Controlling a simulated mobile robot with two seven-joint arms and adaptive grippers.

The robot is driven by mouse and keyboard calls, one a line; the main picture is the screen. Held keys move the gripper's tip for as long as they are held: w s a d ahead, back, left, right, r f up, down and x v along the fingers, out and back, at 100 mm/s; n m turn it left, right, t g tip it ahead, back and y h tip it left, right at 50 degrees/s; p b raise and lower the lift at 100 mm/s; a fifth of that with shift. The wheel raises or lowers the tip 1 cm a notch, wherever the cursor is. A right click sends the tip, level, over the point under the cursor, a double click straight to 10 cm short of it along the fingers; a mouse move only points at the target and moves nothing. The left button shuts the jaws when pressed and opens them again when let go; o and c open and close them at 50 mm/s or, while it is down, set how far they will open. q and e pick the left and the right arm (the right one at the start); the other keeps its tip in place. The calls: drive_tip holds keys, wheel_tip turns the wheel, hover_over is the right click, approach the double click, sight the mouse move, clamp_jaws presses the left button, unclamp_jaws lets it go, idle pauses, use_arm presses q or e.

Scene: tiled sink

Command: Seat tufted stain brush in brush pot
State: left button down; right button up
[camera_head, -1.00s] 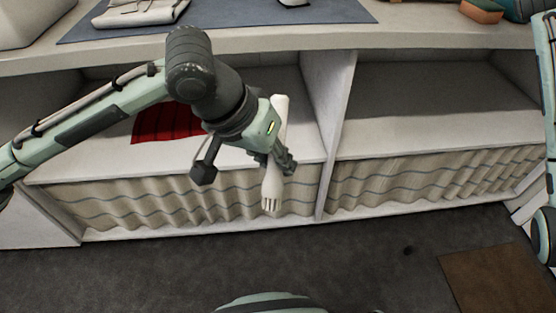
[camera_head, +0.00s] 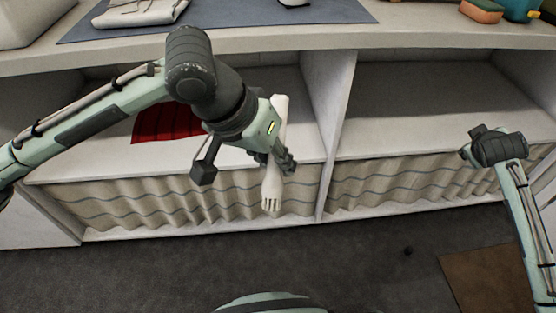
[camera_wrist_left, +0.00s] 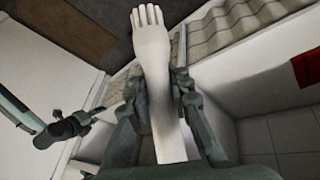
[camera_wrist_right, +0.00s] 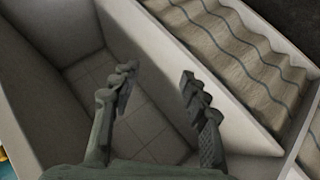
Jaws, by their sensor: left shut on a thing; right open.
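My left gripper (camera_head: 284,162) is shut on a long white piece (camera_head: 271,187) shaped like a forearm and hand. It holds this piece in front of the left shelf bay, with the hand end pointing down. In the left wrist view, the fingers (camera_wrist_left: 155,88) grip its forearm and the spread hand end (camera_wrist_left: 148,22) sticks out beyond them. I see no tufts on it. My right gripper is open and empty in the right wrist view (camera_wrist_right: 156,76), over an empty shelf bay. A teal container (camera_head: 518,9), cut off at the top right, may be the brush pot; I cannot tell.
An orange and green sponge (camera_head: 482,11) lies on the counter (camera_head: 420,38) beside the teal container. A blue mat (camera_head: 230,18) holds a folded white cloth (camera_head: 140,12). A red cloth (camera_head: 165,124) lies in the left bay. An upright divider (camera_head: 335,120) separates the bays.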

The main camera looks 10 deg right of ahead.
drive_tip(key=s+a+f+g+y, duration=0.1)
drive_tip(key=s+a+f+y, duration=0.1)
drive_tip(key=s+a+f, duration=0.4)
drive_tip(key=s+a+f+g+y, duration=0.2)
drive_tip(key=s+a+f, duration=0.4)
drive_tip(key=a+f, duration=0.3)
drive_tip(key=s+a+f+g+y, duration=0.1)
drive_tip(key=s+a+f, duration=0.5)
drive_tip(key=a, duration=0.6)
wheel_tip(320, 180, down, 3)
drive_tip(key=shift+a+r+m+y, duration=0.2)
drive_tip(key=shift+m+y, duration=0.1)
drive_tip(key=shift+y, duration=0.3)
drive_tip(key=shift+c, duration=1.3)
use_arm(q)
drive_tip(key=w+a+f+n+t+y, duration=0.1)
drive_tip(key=w+a+n, duration=0.2)
drive_tip(key=a, duration=0.8)
drive_tip(key=w+a+f+n+t, duration=0.1)
drive_tip(key=w+a+n, duration=0.2)
drive_tip(key=a, duration=0.9)
drive_tip(key=shift+a+f+y, duration=0.15)
drive_tip(key=shift+f+y, duration=0.25)
use_arm(e)
drive_tip(key=shift+d, duration=0.15)
